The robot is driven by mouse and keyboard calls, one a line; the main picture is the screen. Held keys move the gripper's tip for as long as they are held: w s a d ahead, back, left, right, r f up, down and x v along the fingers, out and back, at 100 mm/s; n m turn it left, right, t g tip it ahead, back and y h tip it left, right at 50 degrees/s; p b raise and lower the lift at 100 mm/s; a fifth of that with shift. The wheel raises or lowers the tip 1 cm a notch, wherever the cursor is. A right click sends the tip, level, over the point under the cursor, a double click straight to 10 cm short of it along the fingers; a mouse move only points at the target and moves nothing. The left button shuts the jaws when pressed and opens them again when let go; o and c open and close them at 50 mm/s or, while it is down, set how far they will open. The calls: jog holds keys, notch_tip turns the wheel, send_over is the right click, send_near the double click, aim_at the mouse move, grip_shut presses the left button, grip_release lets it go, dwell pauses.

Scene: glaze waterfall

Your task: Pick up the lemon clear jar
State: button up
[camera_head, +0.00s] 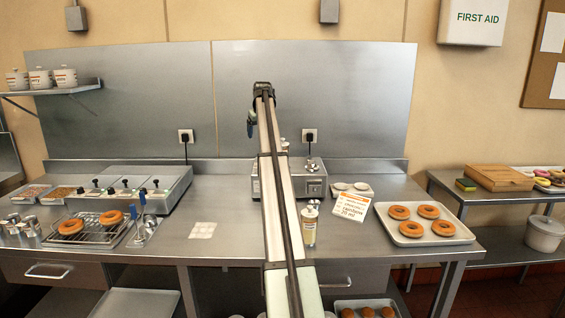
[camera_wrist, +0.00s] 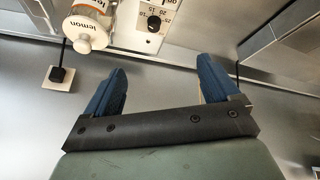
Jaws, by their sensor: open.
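The lemon clear jar (camera_wrist: 88,28) shows at the upper left of the wrist view, with a white and orange label reading "lemon" and cut by the top edge. My gripper (camera_wrist: 162,66) is open and empty, its two blue fingers spread apart. The jar lies beyond the left finger, apart from it. In the head view a clear jar with pale yellow contents (camera_head: 309,232) stands on the counter just right of my arm; its label is too small to read. My gripper (camera_head: 251,125) is mostly hidden behind my arm there, high above the counter.
A steel appliance with a dial (camera_head: 315,187) stands behind the jar, partly hidden by my arm. A white sign (camera_head: 351,207) and a doughnut tray (camera_head: 405,240) are to the right. A rack (camera_head: 90,238) with doughnuts is at left.

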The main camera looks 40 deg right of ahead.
jog(key=y, duration=0.1)
send_near(283, 143)
jog(key=shift+m+g, duration=0.3)
jog(key=shift+m, duration=0.1)
jog(key=x, duration=1.1)
jog(key=shift+w+f, duration=0.3)
jog(key=shift+r, duration=0.1)
grip_shut()
